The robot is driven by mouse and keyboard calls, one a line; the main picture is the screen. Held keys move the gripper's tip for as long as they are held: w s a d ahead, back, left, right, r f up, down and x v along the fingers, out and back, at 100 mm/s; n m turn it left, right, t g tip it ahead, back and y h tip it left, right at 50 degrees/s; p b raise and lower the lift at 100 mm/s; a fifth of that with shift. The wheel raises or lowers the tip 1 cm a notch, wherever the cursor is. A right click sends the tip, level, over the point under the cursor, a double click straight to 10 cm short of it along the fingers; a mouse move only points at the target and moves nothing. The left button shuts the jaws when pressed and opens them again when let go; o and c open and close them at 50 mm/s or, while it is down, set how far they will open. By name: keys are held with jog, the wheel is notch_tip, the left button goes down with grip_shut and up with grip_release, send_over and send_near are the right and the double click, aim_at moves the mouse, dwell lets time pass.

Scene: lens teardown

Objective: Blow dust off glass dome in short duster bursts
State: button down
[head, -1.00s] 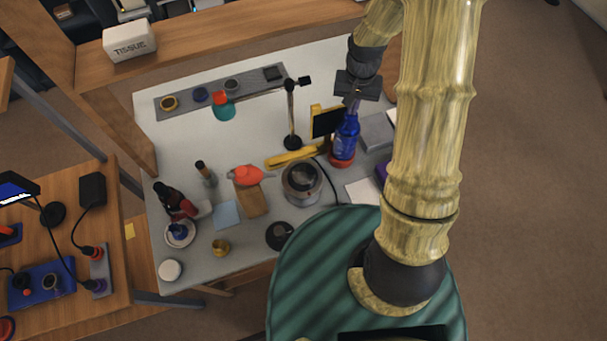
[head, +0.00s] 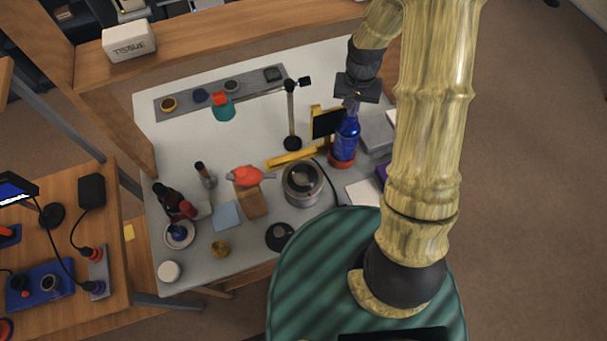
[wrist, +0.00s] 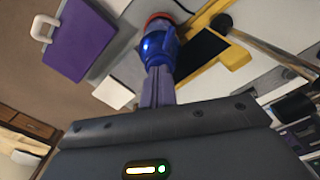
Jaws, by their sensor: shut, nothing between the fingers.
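My gripper (head: 352,101) is shut and empty, at the top of a blue bottle (head: 346,138) that stands upright on a red round base. In the wrist view its closed fingers (wrist: 160,88) point at the blue bottle (wrist: 158,46); I cannot tell whether they touch it. A silver round unit with a dark, shiny round top (head: 302,182), perhaps the glass dome, sits at the table's middle front. Any dust is too small to see. An orange-red bulb with a grey nozzle (head: 247,176), perhaps the duster, lies left of the unit beside a brown block.
A stand with a thin post (head: 291,115) and a yellow frame with a dark panel (head: 327,122) stand near the bottle. Grey boxes (head: 376,132) lie to its right. Dark bottles (head: 173,200) crowd the left front. The table's middle left is clear.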

jog(key=shift+r, duration=0.1)
jog(key=shift+r+p, duration=1.2)
jog(key=shift+r, duration=0.25)
dwell(2.3)
notch_tip(320, 180, up, 5)
jog(key=p, duration=0.4)
dwell(0.7)
